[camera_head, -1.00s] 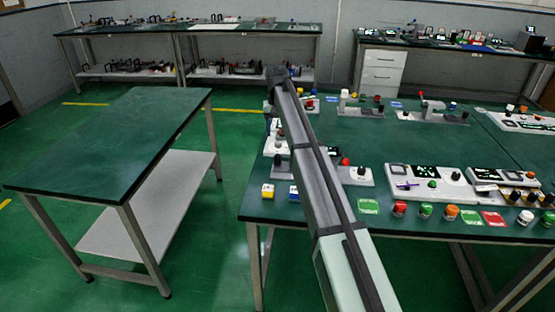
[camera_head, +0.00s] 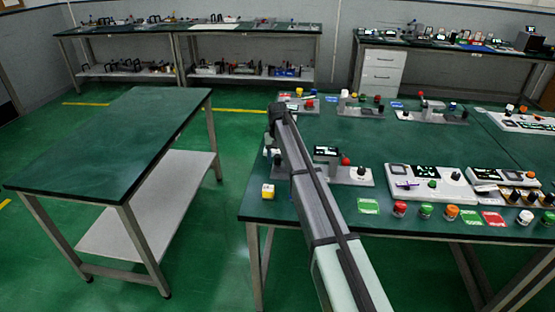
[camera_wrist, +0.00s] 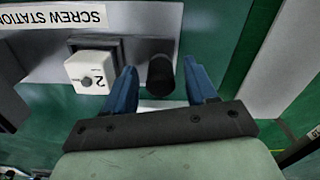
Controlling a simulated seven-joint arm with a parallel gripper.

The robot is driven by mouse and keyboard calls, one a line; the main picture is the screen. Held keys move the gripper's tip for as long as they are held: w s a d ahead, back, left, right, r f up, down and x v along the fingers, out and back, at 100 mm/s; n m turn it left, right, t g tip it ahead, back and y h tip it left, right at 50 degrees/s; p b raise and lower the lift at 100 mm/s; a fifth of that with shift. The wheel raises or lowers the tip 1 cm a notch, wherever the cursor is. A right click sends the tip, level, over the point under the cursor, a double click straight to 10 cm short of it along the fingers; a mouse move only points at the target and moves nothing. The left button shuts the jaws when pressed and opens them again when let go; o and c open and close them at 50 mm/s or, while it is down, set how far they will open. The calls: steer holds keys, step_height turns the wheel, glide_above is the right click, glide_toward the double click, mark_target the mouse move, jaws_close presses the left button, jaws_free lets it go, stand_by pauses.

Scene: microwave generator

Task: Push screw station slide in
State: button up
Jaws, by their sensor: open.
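The screw station (camera_wrist: 140,20) shows in the wrist view as a light grey plate with an upside-down printed label reading "SCREW STATIO". A white block marked 2 (camera_wrist: 93,72) with a grey round top sits in a dark frame on it. A black round knob (camera_wrist: 160,76) stands at the plate's edge, probably the slide's handle; the slide itself is not clearly visible. My gripper (camera_wrist: 158,72) has two blue fingers spread apart, one on each side of the knob, with gaps visible. In the head view my arm hides the gripper and most of the station.
The green table (camera_head: 330,205) carries other panels, including one with a red button (camera_head: 346,160) right of my arm. An empty green table (camera_head: 100,150) stands to the left, across a floor gap.

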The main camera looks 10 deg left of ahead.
steer(key=shift+f, duration=0.3)
jaws_close()
stand_by(0.5)
